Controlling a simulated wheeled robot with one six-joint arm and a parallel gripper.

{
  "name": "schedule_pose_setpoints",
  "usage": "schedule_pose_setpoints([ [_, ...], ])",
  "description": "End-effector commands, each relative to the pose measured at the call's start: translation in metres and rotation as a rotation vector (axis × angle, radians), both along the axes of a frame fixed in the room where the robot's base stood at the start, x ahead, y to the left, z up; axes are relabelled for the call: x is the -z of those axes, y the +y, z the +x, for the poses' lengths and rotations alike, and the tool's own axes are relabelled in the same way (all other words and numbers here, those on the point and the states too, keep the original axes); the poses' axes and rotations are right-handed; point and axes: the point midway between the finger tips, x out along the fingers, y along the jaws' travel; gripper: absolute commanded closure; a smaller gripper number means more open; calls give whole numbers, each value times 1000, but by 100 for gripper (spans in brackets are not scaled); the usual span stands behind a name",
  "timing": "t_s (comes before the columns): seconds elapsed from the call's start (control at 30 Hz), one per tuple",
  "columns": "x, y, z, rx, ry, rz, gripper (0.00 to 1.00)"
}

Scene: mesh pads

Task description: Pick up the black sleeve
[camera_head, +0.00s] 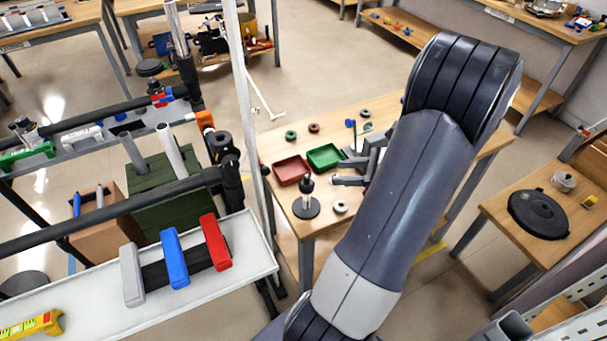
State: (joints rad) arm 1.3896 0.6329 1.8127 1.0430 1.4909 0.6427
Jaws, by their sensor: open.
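A small black piece (307,184), which looks like the black sleeve, sits at the top of a short pale upright post on a round black base (307,208). The stand is near the front left corner of the wooden table. My gripper (341,171) is over the table to the right of the black piece, apart from it. Its two grey fingers point left and are spread, with nothing visible between them. My arm hides the right part of the table.
A red tray (292,170) and a green tray (325,157) lie behind the stand. Small rings (340,207) are scattered on the table (272,146). A pale upright post (241,90) stands along its left side. A shelf with coloured blocks (214,242) is at left.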

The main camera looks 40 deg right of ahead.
Motion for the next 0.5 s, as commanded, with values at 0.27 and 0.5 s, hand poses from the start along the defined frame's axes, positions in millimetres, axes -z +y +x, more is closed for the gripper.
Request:
schedule_pose_setpoints([
  [0.27,15,20,32,0,-1,4,59],
  [0.5,23,30,45,1,0,2,59],
])
